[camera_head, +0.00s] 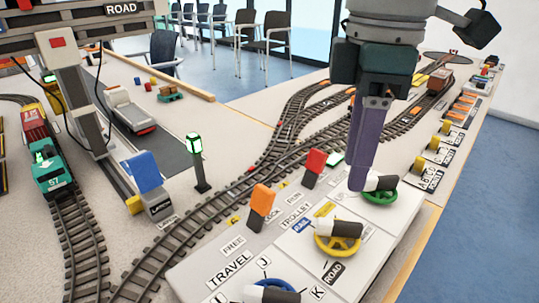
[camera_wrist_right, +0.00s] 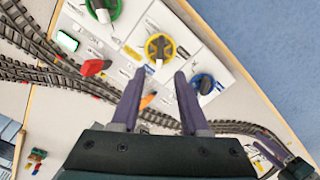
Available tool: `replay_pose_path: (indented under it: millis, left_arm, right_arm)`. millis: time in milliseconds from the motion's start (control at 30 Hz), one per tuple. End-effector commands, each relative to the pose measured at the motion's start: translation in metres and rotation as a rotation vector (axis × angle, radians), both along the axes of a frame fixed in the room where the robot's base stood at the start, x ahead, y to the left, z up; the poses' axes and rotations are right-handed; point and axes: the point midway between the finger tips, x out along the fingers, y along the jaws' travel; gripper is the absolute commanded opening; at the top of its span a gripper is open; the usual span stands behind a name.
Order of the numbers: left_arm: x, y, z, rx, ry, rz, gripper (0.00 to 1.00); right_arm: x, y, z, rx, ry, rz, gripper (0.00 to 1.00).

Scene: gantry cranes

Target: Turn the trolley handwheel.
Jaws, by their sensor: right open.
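The panel carries three handwheels with black-and-white handles. The yellow one (camera_head: 338,248) is in the middle, near the TROLLEY (camera_head: 296,213), RAIL and ROAD labels; I take it as the trolley handwheel. My right gripper (camera_head: 358,186) points down with purple fingers, in front of the green wheel (camera_head: 381,199) in the head view. In the right wrist view the right gripper (camera_wrist_right: 159,75) is open and empty, its fingertips short of the yellow wheel (camera_wrist_right: 157,47), which lies straight beyond them. A dark shape with purplish fingers (camera_wrist_right: 268,152) at the lower right looks like my left gripper; its opening is unclear.
A blue wheel (camera_head: 272,286) sits nearer on the panel. Orange (camera_head: 262,202) and red (camera_head: 315,162) levers stand along its left side. Rail track (camera_head: 190,222) curves past behind. A gantry crane (camera_head: 75,85) and green locomotive (camera_head: 52,172) stand at left. Blue floor lies right.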

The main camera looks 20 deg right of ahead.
Motion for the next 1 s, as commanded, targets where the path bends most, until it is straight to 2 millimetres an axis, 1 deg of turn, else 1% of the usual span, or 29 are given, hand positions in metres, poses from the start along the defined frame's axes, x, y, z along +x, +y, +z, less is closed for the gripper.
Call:
replay_pose_path:
  millis: [67,167,300,400,500,600,700,933,967,1000]
  left_arm:
    - [0.000,0.001,-0.003,0.002,0.000,-0.001,0.50]
    - [0.000,0.001,-0.007,0.004,-0.001,-0.003,0.50]
    - [0.000,0.001,-0.015,0.005,-0.001,-0.004,0.50]
    - [0.000,0.001,-0.020,0.004,-0.001,-0.004,0.50]
    - [0.000,0.001,-0.023,0.004,-0.001,-0.004,0.50]
    - [0.000,0.001,-0.025,0.004,-0.001,-0.003,0.50]
    - [0.000,0.001,-0.025,0.004,-0.001,-0.003,0.50]
    - [0.000,0.000,-0.025,-0.001,-0.001,0.000,0.50]
    - [0.000,0.000,-0.025,-0.001,-0.001,0.001,0.50]
    - [0.000,-0.001,-0.025,-0.003,-0.001,0.001,0.50]
  right_arm:
    - [0.000,0.000,-0.007,-0.009,0.005,-0.002,0.45]
    - [-0.001,0.000,-0.024,-0.008,0.006,-0.001,0.45]
    - [-0.001,-0.001,-0.052,-0.007,0.006,0.000,0.45]
    - [-0.001,-0.001,-0.070,-0.006,0.005,-0.001,0.45]
    - [-0.001,-0.001,-0.084,-0.005,0.005,0.000,0.45]
    - [-0.001,0.000,-0.092,-0.006,0.002,0.001,0.45]
    - [-0.001,0.000,-0.096,-0.006,0.002,0.001,0.45]
    - [-0.001,0.000,-0.096,-0.006,0.002,0.001,0.45]
    - [-0.001,0.000,-0.096,-0.006,0.002,0.001,0.43]
    - [-0.001,0.000,-0.096,-0.006,0.002,0.001,0.38]
